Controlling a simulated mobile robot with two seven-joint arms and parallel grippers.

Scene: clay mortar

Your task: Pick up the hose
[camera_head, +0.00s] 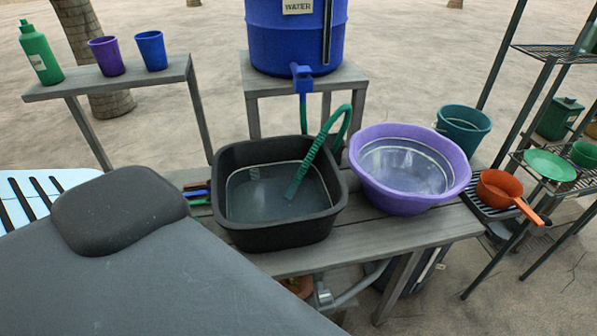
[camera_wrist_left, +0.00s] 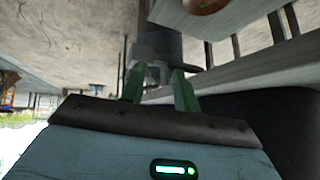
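The green ribbed hose (camera_head: 317,150) comes from the tap (camera_head: 301,77) of the blue water barrel (camera_head: 296,35). It arches up over the rim of the black basin (camera_head: 280,233), and its free end rests inside the basin. My left gripper does not show in the head view. In the left wrist view my left gripper (camera_wrist_left: 158,80) has its two green fingers apart, with grey pipework beyond the gap and nothing clearly held. The hose cannot be made out in the wrist view. My right gripper is in neither view.
A purple basin (camera_head: 408,201) stands right of the black one on the wooden bench (camera_head: 350,238). A teal bucket (camera_head: 463,128) and an orange pan (camera_head: 500,191) are further right. A side table (camera_head: 110,82) holds a green bottle and two cups. A drain pipe (camera_head: 360,290) runs under the bench.

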